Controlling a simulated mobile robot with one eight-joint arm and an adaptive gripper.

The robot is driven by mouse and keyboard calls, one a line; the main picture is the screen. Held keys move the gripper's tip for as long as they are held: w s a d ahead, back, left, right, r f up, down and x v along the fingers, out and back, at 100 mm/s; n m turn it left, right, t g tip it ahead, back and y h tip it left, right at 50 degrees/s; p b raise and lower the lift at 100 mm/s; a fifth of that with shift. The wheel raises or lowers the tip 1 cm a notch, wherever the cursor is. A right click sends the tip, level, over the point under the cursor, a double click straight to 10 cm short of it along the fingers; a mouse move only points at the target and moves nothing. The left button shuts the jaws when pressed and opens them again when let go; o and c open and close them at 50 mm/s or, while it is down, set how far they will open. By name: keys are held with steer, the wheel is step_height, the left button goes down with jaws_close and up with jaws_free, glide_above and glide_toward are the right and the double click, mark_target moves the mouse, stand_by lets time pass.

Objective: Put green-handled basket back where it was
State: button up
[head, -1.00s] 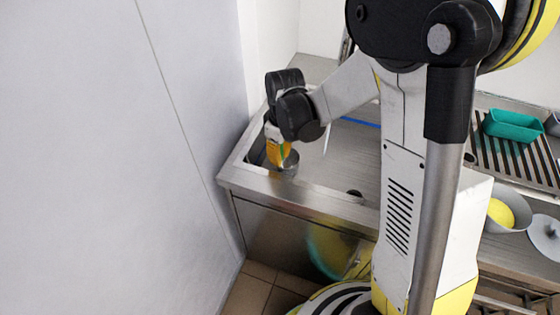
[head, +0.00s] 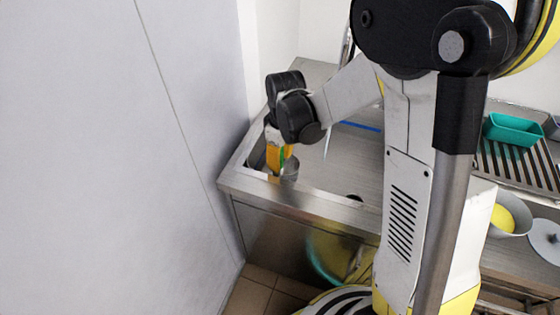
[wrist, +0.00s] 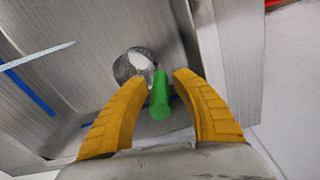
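The green-handled basket is a small grey metal cup (wrist: 128,66) with a green handle (wrist: 159,98). In the head view the basket (head: 291,171) is in the left end of the steel sink, by its front wall. My gripper (head: 278,168) points down there, with its yellow fingers at the handle. In the wrist view my gripper (wrist: 160,76) has its fingers apart, one on each side of the green handle. A narrow gap shows beside the handle, so the fingers do not look closed on it. The basket's underside is hidden.
The steel sink counter (head: 325,200) has a raised front edge close to my gripper. A blue strip (head: 360,127) lies behind. A tall white panel (head: 190,120) stands close on the left. A teal tray (head: 514,130) and a bowl with yellow contents (head: 503,218) are at right.

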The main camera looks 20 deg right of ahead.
steer(key=r+p, duration=0.1)
steer(key=r, duration=0.2)
steer(key=r+p, duration=0.1)
steer(key=r, duration=0.3)
steer(key=r+p, duration=0.1)
steer(key=r, duration=0.2)
steer(key=shift+s+d+r, duration=0.2)
steer(key=shift+s+r, duration=0.2)
steer(key=s+d+r+m+t, duration=0.1)
steer(key=s+r+m+t, duration=0.2)
steer(key=s, duration=0.4)
steer(key=s+d+r+m+t, duration=0.2)
steer(key=s+r+m+t, duration=0.1)
steer(key=s+r+m, duration=0.2)
steer(key=s+r, duration=0.2)
steer(key=s, duration=0.1)
steer(key=shift+d+m, duration=0.3)
